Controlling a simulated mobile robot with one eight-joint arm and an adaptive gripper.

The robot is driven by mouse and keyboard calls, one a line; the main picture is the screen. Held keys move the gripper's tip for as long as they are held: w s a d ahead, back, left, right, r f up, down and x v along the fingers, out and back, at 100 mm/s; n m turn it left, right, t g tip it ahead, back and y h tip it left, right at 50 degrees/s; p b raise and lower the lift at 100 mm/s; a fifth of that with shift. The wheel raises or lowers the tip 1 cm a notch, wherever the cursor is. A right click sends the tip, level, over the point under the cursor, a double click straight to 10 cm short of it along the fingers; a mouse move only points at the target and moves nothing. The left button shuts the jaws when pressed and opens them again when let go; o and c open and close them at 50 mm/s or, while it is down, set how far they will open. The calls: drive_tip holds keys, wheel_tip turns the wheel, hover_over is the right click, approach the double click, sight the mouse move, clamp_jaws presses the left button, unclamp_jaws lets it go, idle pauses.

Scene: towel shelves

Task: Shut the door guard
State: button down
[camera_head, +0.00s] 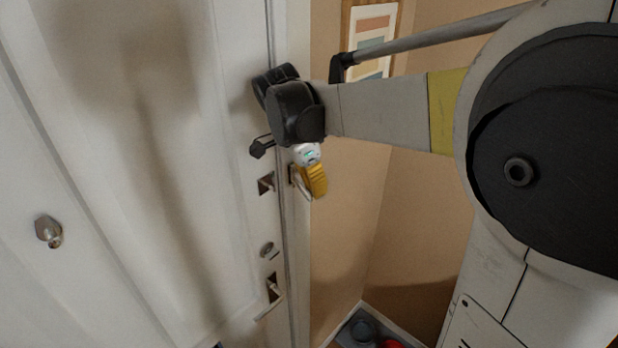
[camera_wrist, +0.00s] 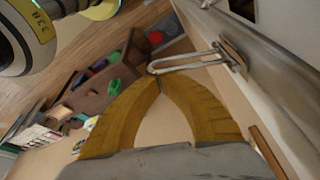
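The door guard's metal loop (camera_wrist: 188,62) shows in the wrist view, sticking out from its mount (camera_wrist: 233,54) on the pale frame. In the head view only a thin part of the loop (camera_head: 299,184) shows at the door edge, beside my gripper (camera_head: 315,188). A metal catch (camera_head: 266,184) sits on the white door (camera_head: 190,150) to the left. In the wrist view the yellow fingertips of my gripper (camera_wrist: 159,84) meet, with a gap between the fingers behind them. The loop's free end lies at the tips; whether they touch cannot be told.
A framed picture (camera_head: 372,35) hangs on the tan wall. A shelf with coloured items (camera_wrist: 100,85) stands beyond in the wrist view.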

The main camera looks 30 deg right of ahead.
sight(304, 193)
drive_tip(key=shift+s+a+b, duration=0.1)
drive_tip(key=shift+a+b, duration=0.3)
drive_tip(key=shift+a, duration=1.15)
drive_tip(key=shift+w+a+b, duration=0.2)
drive_tip(key=shift+w+a, duration=0.15)
drive_tip(key=shift+a, duration=0.5)
drive_tip(key=shift+w+a+b, duration=0.2)
drive_tip(key=shift+w+a, duration=0.1)
drive_tip(key=shift+a, duration=0.5)
